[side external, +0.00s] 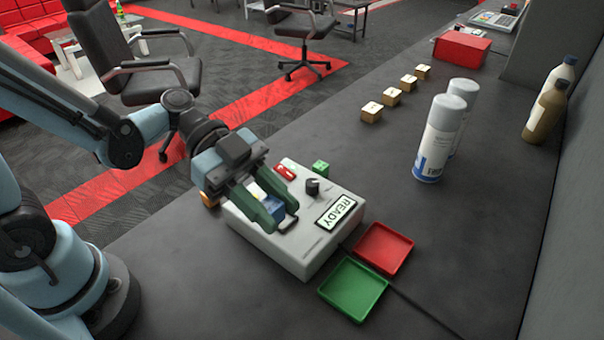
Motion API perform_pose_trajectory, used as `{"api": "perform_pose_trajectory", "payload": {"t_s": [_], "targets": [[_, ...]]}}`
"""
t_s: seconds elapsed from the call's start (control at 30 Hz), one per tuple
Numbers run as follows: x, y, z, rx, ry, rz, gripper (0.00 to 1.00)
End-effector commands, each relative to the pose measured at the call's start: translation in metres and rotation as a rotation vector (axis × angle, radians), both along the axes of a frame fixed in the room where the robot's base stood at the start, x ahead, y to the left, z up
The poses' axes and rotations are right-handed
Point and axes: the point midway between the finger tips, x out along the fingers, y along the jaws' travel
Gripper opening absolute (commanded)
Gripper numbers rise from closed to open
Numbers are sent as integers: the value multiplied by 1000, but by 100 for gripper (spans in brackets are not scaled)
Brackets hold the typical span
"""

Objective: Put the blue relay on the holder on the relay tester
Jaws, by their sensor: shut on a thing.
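The relay tester (310,244) is a light grey box with a black knob and a display reading READY. My gripper (277,216) is over its left part, with green fingers shut on the blue relay (274,206). The relay sits between the fingers, close above or on the tester's top; I cannot tell whether it touches. The holder is hidden by my gripper or too small to make out.
A red tray (384,248) and a green tray (352,290) lie right of the tester. Spray cans (437,138), several wooden cubes (390,97) and bottles (547,110) stand farther back.

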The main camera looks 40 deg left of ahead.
Motion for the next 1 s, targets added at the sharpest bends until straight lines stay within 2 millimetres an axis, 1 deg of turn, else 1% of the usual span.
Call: {"api": "perform_pose_trajectory", "payload": {"t_s": [0.03, 0.5, 0.6, 0.77, 1.0], "targets": [[7, 3, -3, 0, -1, 2, 0], [50, 33, -35, 0, -1, 2, 0], [55, 36, -39, 0, 0, 0, 0], [57, 38, -44, 0, 0, -1, 0], [57, 37, -68, 1, 0, -1, 0]]}}
